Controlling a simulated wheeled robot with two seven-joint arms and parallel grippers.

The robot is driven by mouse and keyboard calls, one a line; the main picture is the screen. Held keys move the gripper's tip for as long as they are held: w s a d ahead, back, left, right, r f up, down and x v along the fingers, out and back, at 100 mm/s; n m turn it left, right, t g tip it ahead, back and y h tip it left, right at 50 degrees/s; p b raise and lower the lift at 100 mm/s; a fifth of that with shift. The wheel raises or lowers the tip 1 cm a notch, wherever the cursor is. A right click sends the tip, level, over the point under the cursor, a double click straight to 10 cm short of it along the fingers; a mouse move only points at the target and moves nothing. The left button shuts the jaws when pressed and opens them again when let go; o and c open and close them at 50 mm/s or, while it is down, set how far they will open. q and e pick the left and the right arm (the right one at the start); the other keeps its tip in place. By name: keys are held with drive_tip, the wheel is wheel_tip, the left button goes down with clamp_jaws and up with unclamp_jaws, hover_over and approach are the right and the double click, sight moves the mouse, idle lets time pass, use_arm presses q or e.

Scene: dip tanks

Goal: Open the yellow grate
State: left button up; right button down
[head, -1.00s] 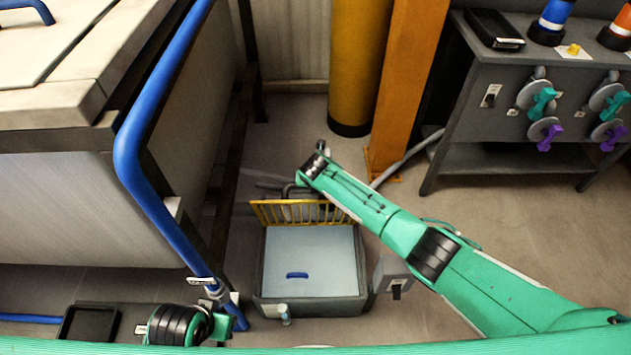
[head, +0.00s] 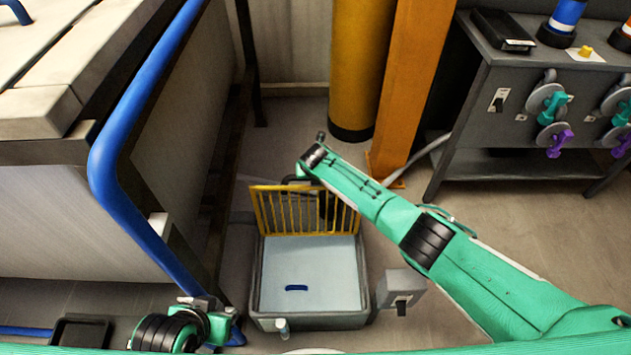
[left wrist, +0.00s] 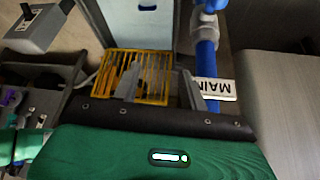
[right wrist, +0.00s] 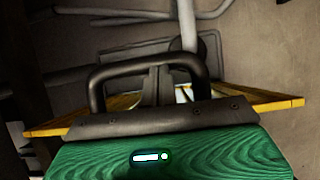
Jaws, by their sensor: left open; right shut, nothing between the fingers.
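The yellow grate (head: 290,211) stands steeply raised at the far edge of a grey basin (head: 257,290). It also shows in the left wrist view (left wrist: 150,75) and on both sides of my right gripper in the right wrist view (right wrist: 262,97). My right gripper (right wrist: 158,78) is shut and empty, with its fingers inside the loop of a dark handle (right wrist: 140,65) by the grate. In the head view, my right gripper is mostly hidden behind the bars. My left gripper (left wrist: 158,80) is open and empty, low at the left of the head view (head: 205,308).
A blue pipe (head: 140,205) and a large tank (head: 75,220) are at left. Orange (head: 400,90) and yellow (head: 358,70) columns stand behind.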

drive_tip(key=shift+w+f+b, duration=0.2)
drive_tip(key=shift+w+b, duration=0.4)
drive_tip(key=shift+w, duration=0.15)
use_arm(q)
drive_tip(key=w+d+f+t+h, duration=0.1)
drive_tip(key=w+d+t+h, duration=0.1)
drive_tip(key=d, duration=0.3)
drive_tip(key=shift+w+m+t+b, duration=0.3)
drive_tip(key=shift+w+t+b, duration=0.1)
drive_tip(key=shift+w+t, duration=0.3)
use_arm(e)
drive_tip(key=shift+w+r, duration=0.15)
drive_tip(key=shift+w, duration=0.35)
drive_tip(key=shift+s+r+p, duration=0.2)
drive_tip(key=shift+r+p, duration=0.2)
drive_tip(key=shift+r, duration=0.1)
use_arm(q)
drive_tip(key=s+a+f+g+y+p, duration=0.1)
drive_tip(key=s+a+g+y+p, duration=0.1)
drive_tip(key=s+a+g+p, duration=0.2)
drive_tip(key=a+g, duration=0.1)
drive_tip(key=a, duration=0.1)
drive_tip(key=shift+a+f+n+y, duration=0.25)
drive_tip(key=shift+a+n+y, duration=0.1)
drive_tip(key=shift+n+y, duration=0.05)
use_arm(e)
drive_tip(key=v, duration=1.2)
drive_tip(key=shift+s+r, duration=0.25)
drive_tip(key=shift+s, duration=0.1)
